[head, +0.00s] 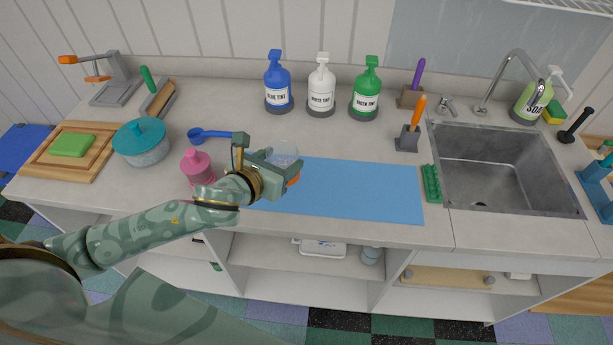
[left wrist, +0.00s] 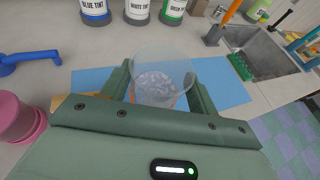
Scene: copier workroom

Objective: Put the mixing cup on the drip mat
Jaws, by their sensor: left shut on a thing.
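The mixing cup (head: 284,150) is clear and open-topped, with an orange edge low down. My left gripper (head: 279,172) is shut on it, and in the left wrist view the cup (left wrist: 164,78) stands between both fingers, roughly upright. The drip mat (head: 350,192) is a flat blue rectangle in front of the bottles, also showing in the left wrist view (left wrist: 228,90). The cup appears over the mat's left part. The fingers hide its lower part, and I cannot tell whether its base touches the mat. My right gripper is out of view.
A pink bottle (head: 197,167) and blue scoop (head: 208,134) are left of the gripper. Blue (head: 278,87), white (head: 321,91) and green (head: 366,93) tint bottles stand behind. A green brush (head: 432,184) lies between mat and sink (head: 500,170). The mat's right part is clear.

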